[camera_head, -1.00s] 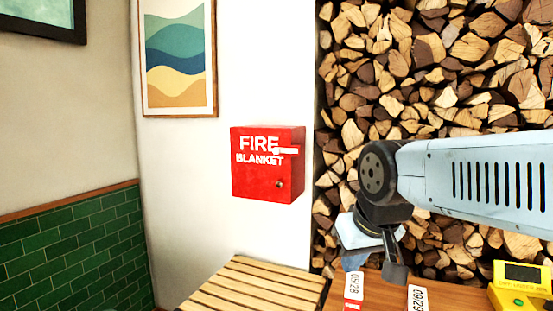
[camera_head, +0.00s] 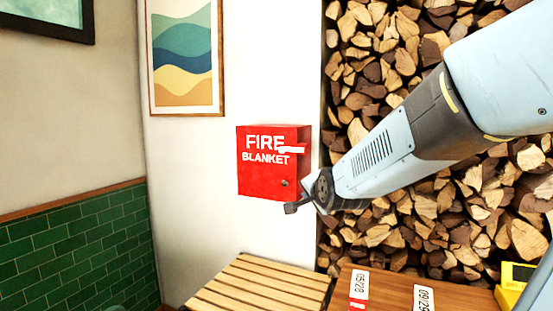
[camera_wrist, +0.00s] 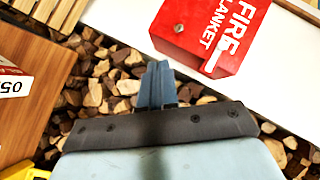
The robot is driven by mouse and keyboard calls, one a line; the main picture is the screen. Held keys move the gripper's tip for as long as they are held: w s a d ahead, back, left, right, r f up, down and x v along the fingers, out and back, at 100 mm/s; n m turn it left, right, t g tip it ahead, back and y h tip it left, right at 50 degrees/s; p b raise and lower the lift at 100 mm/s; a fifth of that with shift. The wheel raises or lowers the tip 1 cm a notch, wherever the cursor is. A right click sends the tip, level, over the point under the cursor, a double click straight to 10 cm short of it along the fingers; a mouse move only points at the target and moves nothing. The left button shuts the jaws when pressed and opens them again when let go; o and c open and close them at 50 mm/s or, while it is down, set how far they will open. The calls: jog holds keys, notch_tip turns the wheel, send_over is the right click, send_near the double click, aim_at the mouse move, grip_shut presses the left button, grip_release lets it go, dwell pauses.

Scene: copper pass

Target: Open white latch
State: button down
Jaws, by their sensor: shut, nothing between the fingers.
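The white latch (camera_head: 292,149) is a small horizontal bar on the front of the red fire blanket box (camera_head: 256,180), near its right edge. The box hangs on the white wall and looks closed, with a small round knob (camera_head: 284,183) low on its front. My gripper (camera_head: 291,208) is just below the box's lower right corner, apart from the latch. In the wrist view the latch (camera_wrist: 212,62) is up and right of my gripper (camera_wrist: 158,66), whose fingers are together and empty.
Stacked firewood (camera_head: 380,60) fills the space right of the white wall. A slatted wooden bench (camera_head: 255,285) stands below the box. A wooden surface (camera_head: 390,290) at the lower right holds labelled items and a yellow device (camera_head: 512,280).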

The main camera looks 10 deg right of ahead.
jog(key=w+d+r+m+t+h, duration=0.1)
jog(key=w+m+t, duration=0.6)
jog(key=w+m, duration=0.3)
jog(key=shift+w+d+r+m+h, duration=0.25)
jog(key=shift+w+m+h, duration=0.15)
jog(key=shift+m, duration=0.4)
send_near(291, 150)
jog(key=w+f, duration=0.1)
jog(key=w, duration=0.1)
jog(key=shift+w+a+r, duration=0.25)
jog(key=shift+w+r, duration=0.05)
jog(key=shift+w, duration=0.3)
jog(key=shift+w+a+r, duration=0.25)
jog(key=shift+w+r, duration=0.05)
jog(key=shift+w, duration=0.25)
jog(key=shift+w+a+r, duration=0.25)
jog(key=shift+w+r, duration=0.05)
jog(key=shift+w, duration=0.3)
